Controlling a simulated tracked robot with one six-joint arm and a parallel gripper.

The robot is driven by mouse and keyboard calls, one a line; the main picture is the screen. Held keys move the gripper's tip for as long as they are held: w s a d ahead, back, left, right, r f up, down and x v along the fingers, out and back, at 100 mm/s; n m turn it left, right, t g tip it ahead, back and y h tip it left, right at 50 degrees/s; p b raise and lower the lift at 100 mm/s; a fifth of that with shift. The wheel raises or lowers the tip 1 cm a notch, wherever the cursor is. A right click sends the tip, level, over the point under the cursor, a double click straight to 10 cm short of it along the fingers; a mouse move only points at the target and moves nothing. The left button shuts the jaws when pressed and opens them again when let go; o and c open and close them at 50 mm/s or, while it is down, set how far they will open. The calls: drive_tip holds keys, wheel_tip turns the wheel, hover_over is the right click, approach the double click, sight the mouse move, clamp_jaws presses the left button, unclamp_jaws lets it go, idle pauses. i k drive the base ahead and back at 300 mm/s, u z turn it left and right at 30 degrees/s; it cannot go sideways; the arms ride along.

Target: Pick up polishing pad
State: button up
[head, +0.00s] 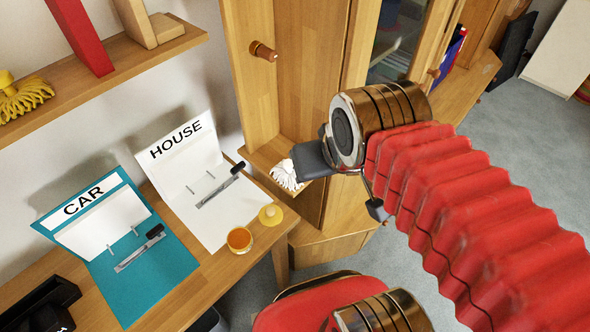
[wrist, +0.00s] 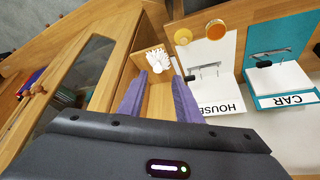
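A white, fringed pad (head: 287,174), which looks like the polishing pad, sits on a small wooden ledge at the side of the tall cabinet. It also shows in the wrist view (wrist: 157,59), just beyond the fingertips and between their lines. My gripper (head: 338,188) is to the right of the pad in the head view, with one dark finger partly overlapping the ledge. In the wrist view my gripper (wrist: 156,82) has its two purple fingers apart, with nothing between them. I cannot tell the exact gap to the pad.
A yellow fringed item (head: 22,97) lies on the wall shelf. The HOUSE folder (head: 195,175), CAR folder (head: 120,240) and an open amber jar (head: 239,240) are on the desk. The cabinet (head: 300,80) stands close behind the pad. A red chair (head: 310,310) is below.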

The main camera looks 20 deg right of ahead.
sight(285, 172)
drive_tip(key=z, duration=0.05)
drive_tip(key=k, duration=1.35)
drive_tip(key=u, duration=0.65)
drive_tip(key=i, duration=1.4)
drive_tip(key=u, duration=0.25)
